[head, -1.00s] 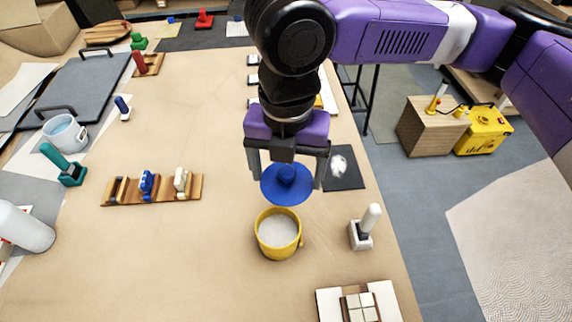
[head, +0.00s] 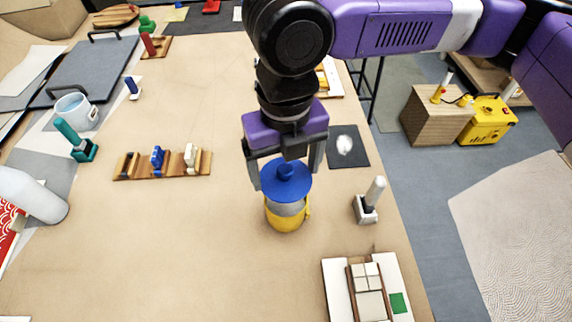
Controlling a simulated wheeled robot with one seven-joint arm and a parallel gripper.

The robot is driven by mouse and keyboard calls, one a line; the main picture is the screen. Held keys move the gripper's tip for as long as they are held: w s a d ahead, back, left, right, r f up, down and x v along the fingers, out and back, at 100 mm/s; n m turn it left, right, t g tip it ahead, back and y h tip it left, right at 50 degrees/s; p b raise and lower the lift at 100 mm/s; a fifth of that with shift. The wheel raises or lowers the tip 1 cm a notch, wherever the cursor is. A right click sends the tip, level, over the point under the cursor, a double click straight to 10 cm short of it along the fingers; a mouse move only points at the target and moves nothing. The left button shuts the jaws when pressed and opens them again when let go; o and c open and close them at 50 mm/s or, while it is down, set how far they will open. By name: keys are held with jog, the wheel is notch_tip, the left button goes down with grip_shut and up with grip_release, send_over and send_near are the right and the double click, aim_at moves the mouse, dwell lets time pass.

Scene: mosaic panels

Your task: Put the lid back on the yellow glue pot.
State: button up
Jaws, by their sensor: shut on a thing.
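The yellow glue pot (head: 286,222) stands upright on the table with its pale inside showing at the near side. A round blue lid with a knob (head: 286,183) is held between the fingers of my gripper (head: 286,177). In the picture the lid overlaps the far part of the pot's opening. It looks roughly level and seems to be above the rim, though the exact gap cannot be told. The pot's handle is on its right side.
A white-handled stamp (head: 368,204) stands right of the pot. A dark mat (head: 352,160) lies behind it. A wooden rack with small tools (head: 135,172) is to the left. A tile tray (head: 338,290) is at the front right. The table left of the pot is clear.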

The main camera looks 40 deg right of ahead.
aim_at(286, 179)
jog(key=shift+f+b, duration=1.75)
jog(key=shift+f, duration=0.25)
jog(key=shift+f+b, duration=0.4)
jog(key=shift+f, duration=0.5)
jog(key=shift+r+p, duration=0.1)
jog(key=shift+p, duration=0.3)
jog(key=shift+f, duration=0.2)
dwell(0.5)
jog(key=o, duration=1.2)
jog(key=shift+r+p, duration=0.15)
jog(key=shift+p, duration=0.15)
